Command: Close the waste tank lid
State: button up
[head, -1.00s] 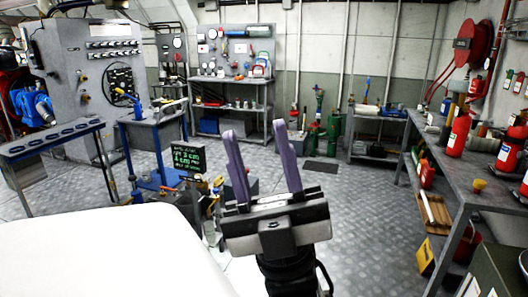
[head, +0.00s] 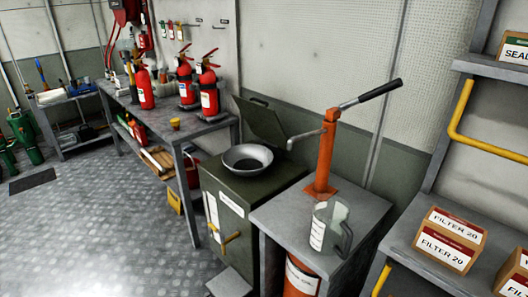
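A dark green box-shaped tank (head: 233,195), which appears to be the waste tank, stands right of the workbench. Its flat lid (head: 262,124) is open, raised and tilted back toward the wall, with a small handle at its top edge. A grey metal funnel bowl (head: 247,158) sits on the tank's top, in front of the lid. A white label (head: 232,205) and a yellow lever (head: 230,240) are on the front. My gripper is not in view now.
An orange hand pump (head: 325,150) with a black-gripped lever stands on a grey cabinet (head: 290,205) right of the tank, beside a clear jug (head: 328,228). Red extinguishers (head: 209,92) stand on the workbench at left. Filter boxes (head: 448,240) sit on the right shelf.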

aim_at(263, 121)
jog(key=i+j+z, duration=0.1)
jog(key=i+j, duration=0.2)
jog(key=i+j+z, duration=0.25)
jog(key=i+j, duration=0.25)
jog(key=i+j+z, duration=0.15)
jog(key=j, duration=0.3)
jog(key=i+j+z, duration=0.1)
jog(key=i+j, duration=0.25)
jog(key=i+j+z, duration=0.15)
jog(key=j, duration=0.3)
jog(key=i+j+z, duration=0.1)
jog(key=i+j, duration=0.15)
jog(key=j, duration=0.2)
jog(key=i+j+z, duration=0.15)
jog(key=j, duration=0.25)
